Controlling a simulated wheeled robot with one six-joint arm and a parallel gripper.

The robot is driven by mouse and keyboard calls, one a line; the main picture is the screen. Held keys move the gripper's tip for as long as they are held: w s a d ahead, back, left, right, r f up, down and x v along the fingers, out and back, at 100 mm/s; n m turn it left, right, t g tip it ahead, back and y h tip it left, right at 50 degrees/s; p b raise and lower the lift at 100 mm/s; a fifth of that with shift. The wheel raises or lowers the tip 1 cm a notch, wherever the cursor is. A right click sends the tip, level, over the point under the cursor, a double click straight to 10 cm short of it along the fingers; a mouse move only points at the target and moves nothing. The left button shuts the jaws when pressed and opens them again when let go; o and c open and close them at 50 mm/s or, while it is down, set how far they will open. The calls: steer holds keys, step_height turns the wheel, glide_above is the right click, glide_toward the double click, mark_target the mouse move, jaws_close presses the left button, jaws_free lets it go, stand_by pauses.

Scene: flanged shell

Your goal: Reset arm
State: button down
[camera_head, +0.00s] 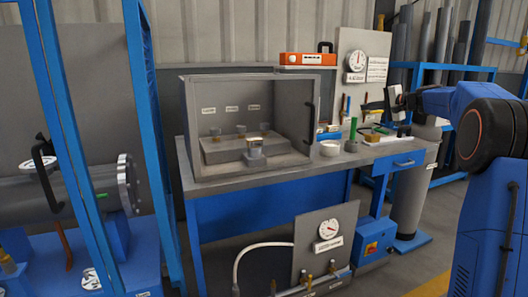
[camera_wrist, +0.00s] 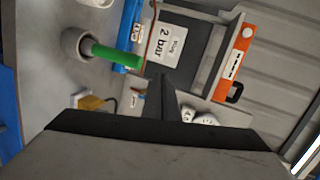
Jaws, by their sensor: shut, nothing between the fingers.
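My blue arm reaches in from the right in the head view. My gripper (camera_head: 368,105) is above the right part of the workbench (camera_head: 366,154), pointing left. In the wrist view the dark fingers of my gripper (camera_wrist: 163,92) are together, with nothing visible between them.
An open-fronted grey cabinet (camera_head: 188,130) stands on the bench. A green cylinder (camera_wrist: 118,55), a grey cup (camera_wrist: 72,42) and a yellowish block (camera_wrist: 92,103) are near my gripper. Behind are a gauge panel (camera_head: 346,92) and an orange box (camera_head: 305,59). A flanged shell (camera_head: 127,184) is at left.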

steer(key=s+a+f+n+g+h, duration=0.1)
steer(key=s+a+f+n+g, duration=0.15)
steer(key=s+a, duration=0.6)
steer(key=s+a+f+n+g+h, duration=0.1)
steer(key=s+a+f, duration=0.2)
steer(key=s, duration=1)
steer(key=s+a+f+n+g+h, duration=0.1)
steer(key=s+a+f+n+g, duration=0.3)
steer(key=s, duration=0.7)
steer(key=s+f+n+h, duration=0.1)
steer(key=s+f, duration=0.5)
steer(key=s, duration=0.5)
steer(key=s+f+n+h, duration=0.1)
steer(key=s+f+h, duration=0.1)
steer(key=s+f, duration=0.5)
steer(key=s+f+n+h, duration=0.1)
steer(key=s+f, duration=0.5)
steer(key=s, duration=1)
steer(key=shift+d+f+h, duration=0.25)
steer(key=shift+d+h, duration=0.15)
steer(key=shift+d, duration=0.05)
